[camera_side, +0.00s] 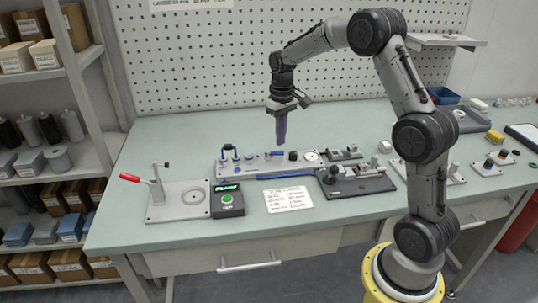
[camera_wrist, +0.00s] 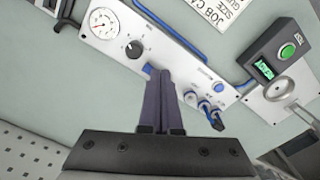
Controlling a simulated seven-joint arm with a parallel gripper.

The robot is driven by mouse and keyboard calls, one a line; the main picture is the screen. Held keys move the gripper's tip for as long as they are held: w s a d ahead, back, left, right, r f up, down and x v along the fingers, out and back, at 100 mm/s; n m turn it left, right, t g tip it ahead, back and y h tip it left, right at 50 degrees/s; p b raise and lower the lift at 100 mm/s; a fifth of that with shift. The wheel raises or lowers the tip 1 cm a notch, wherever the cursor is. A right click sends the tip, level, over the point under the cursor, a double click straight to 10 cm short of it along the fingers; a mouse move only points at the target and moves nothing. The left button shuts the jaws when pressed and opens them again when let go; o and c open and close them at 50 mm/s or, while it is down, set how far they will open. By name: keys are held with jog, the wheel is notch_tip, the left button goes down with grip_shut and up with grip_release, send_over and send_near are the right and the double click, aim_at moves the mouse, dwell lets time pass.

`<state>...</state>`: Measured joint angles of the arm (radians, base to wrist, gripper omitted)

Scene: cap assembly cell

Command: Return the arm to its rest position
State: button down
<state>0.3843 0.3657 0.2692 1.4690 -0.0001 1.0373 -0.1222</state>
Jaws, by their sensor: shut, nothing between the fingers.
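My gripper (camera_side: 281,138) hangs from the arm above the work table and points down, with its dark purple fingers together and nothing between them. In the wrist view my gripper (camera_wrist: 161,75) shows its two fingers side by side, over the grey panel. The arm is bent high over the table, its base on the yellow mount at the lower right. In the side view the fingertips appear just above the grey panel (camera_side: 262,168); the exact gap cannot be told.
The panel carries a gauge (camera_side: 312,156), a black knob (camera_wrist: 134,48) and blue fittings. A box with a green button (camera_side: 227,199), a red-handled clamp plate (camera_side: 166,210), a job card (camera_side: 288,198) and a dark fixture (camera_side: 358,188) stand nearby. The table's front edge is clear.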

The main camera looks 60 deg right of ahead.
jog(key=shift+r, duration=0.5)
jog(key=s+a+r+n+t, duration=0.1)
jog(key=s+a+r+t, duration=0.1)
jog(key=s+a+r, duration=0.35)
jog(key=s+a+r+n+t, duration=0.1)
jog(key=s+a+r+t, duration=0.15)
jog(key=a+r, duration=0.55)
jog(key=s+a+f, duration=0.1)
jog(key=s+a, duration=0.1)
jog(key=s, duration=0.7)
jog(key=s+a+f+n+t, duration=0.1)
jog(key=s+a+f, duration=0.1)
jog(key=s, duration=0.7)
jog(key=shift+s+f, duration=0.2)
jog(key=shift+s, duration=0.1)
